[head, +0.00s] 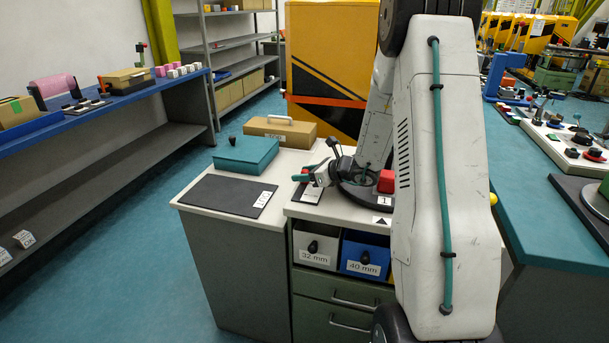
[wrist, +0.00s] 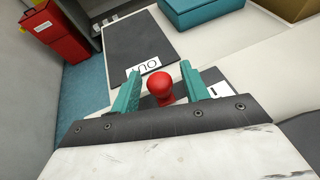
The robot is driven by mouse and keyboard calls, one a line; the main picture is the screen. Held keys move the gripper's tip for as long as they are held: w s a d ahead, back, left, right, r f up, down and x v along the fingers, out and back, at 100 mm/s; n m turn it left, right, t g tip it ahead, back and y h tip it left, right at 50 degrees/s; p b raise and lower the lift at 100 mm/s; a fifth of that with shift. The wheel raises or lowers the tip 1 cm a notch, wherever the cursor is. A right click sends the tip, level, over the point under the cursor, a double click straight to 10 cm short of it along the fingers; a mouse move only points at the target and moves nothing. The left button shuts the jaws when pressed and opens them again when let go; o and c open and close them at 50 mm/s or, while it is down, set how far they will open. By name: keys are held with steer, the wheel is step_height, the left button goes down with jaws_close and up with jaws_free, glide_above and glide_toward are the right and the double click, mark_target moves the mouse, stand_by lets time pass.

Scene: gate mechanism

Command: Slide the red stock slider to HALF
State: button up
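A red round knob (wrist: 158,84) on a short stem shows in the wrist view, between the two teal fingers of my gripper (wrist: 160,90), with a small gap on each side. My gripper is open and not clamped on it. I cannot tell whether this knob is the stock slider, and no HALF mark is readable. In the head view my gripper (head: 308,176) hangs low over the white counter. A red block (head: 386,182) shows beside my arm, near a label marked 1 or I (head: 384,201).
A dark mat (head: 226,194) with an OUT label (head: 263,199) lies left of my gripper. Behind it are a teal box (head: 246,154) and a cardboard box (head: 280,132). Bins marked 32 mm (head: 314,246) and 40 mm (head: 364,256) sit below the counter. My arm hides much of the right.

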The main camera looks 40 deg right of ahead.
steer(key=shift+s, duration=0.1)
steer(key=v, duration=0.7)
steer(key=shift+s+d+r, duration=0.1)
steer(key=shift+s+r, duration=0.1)
steer(key=shift+s, duration=0.05)
stand_by(0.4)
